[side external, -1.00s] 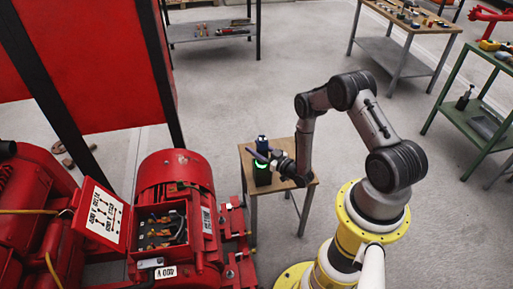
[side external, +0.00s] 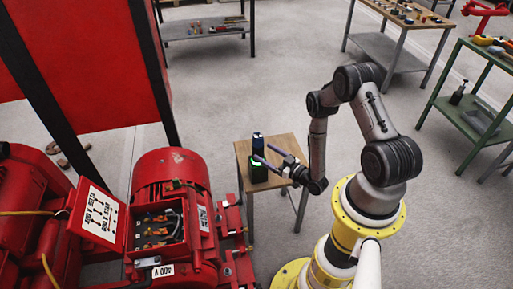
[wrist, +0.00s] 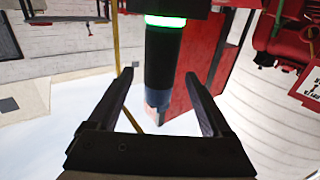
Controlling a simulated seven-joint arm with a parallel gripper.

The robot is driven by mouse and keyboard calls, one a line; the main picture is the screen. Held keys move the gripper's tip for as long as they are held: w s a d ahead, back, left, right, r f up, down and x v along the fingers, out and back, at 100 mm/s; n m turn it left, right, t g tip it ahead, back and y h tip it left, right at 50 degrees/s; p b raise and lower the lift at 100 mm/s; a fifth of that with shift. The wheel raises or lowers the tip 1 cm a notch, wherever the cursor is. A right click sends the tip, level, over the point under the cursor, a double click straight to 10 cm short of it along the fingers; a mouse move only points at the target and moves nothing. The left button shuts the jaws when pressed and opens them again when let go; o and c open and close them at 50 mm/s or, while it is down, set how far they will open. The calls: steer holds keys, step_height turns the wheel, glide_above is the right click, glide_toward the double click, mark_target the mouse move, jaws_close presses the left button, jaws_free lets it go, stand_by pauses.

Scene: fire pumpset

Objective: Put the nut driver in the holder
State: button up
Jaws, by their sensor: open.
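The nut driver (wrist: 162,62) has a dark handle with a blue end. It stands upright in the holder (wrist: 165,5), which is dark with a lit green ring at its mouth; the wrist view shows this upside down. In the side view, the nut driver's blue end (side external: 257,140) rises above the dark green holder (side external: 258,172) on a small wooden table. My gripper (side external: 262,155) is open beside the nut driver, to its right. In the wrist view, its fingers (wrist: 160,73) are spread on either side of the nut driver in the picture, apart from it. The part inside the holder is hidden.
The small wooden table (side external: 285,155) has bare room right of the holder. A red motor with an open terminal box (side external: 155,228) stands close on the left. Other benches with tools (side external: 410,15) are farther back. The grey floor between is clear.

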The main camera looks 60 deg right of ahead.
steer(key=shift+s+a, duration=0.2)
steer(key=shift+s, duration=0.95)
steer(key=shift+s+a, duration=0.15)
steer(key=shift+s, duration=1)
